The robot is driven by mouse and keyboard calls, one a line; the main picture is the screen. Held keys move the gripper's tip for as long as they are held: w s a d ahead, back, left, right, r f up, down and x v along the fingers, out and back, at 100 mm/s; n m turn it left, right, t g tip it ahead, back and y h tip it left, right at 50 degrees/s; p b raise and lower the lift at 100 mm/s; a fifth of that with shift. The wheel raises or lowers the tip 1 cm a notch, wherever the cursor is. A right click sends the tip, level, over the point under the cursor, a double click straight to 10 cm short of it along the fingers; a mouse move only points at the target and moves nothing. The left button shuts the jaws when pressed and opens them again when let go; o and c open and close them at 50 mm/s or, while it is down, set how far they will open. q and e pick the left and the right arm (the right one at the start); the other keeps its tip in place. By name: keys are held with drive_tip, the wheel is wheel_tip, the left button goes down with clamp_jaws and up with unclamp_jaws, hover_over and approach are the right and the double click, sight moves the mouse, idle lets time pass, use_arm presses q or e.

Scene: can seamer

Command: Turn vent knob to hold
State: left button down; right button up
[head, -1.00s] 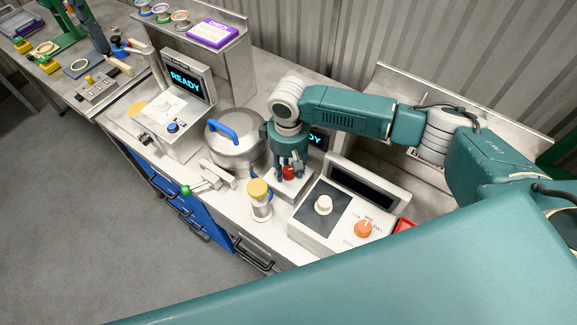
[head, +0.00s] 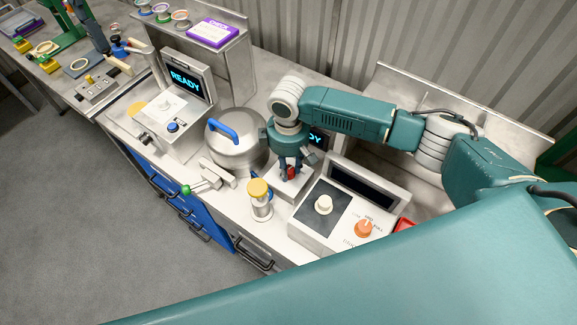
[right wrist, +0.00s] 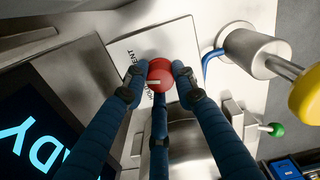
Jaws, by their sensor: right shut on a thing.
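The red vent knob (right wrist: 160,74) sits on a pale panel with partly hidden lettering, in the upper middle of the right wrist view. A white mark on its face points toward the left of that view. My right gripper (right wrist: 158,72) is shut on the knob, its dark blue fingers around it. In the head view the right gripper (head: 290,170) reaches down over the small metal box, and only a bit of the red knob (head: 291,173) shows between the fingers. Most of the lettering is too small or covered to read. My left gripper is not in view.
A box with a white knob and an orange knob (head: 363,229) stands right of the gripper. A yellow-capped post (head: 259,190) is close in front. A domed lid with a blue handle (head: 222,131) is to the left. A lit screen (head: 316,138) is just behind.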

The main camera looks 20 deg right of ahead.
sight(289, 169)
drive_tip(key=n, duration=0.5)
drive_tip(key=shift+w+r+n, duration=0.1)
drive_tip(key=shift+n, duration=2.3)
drive_tip(key=o, duration=1.2)
drive_tip(key=shift+c, duration=0.2)
wheel_tip(289, 169, up, 12)
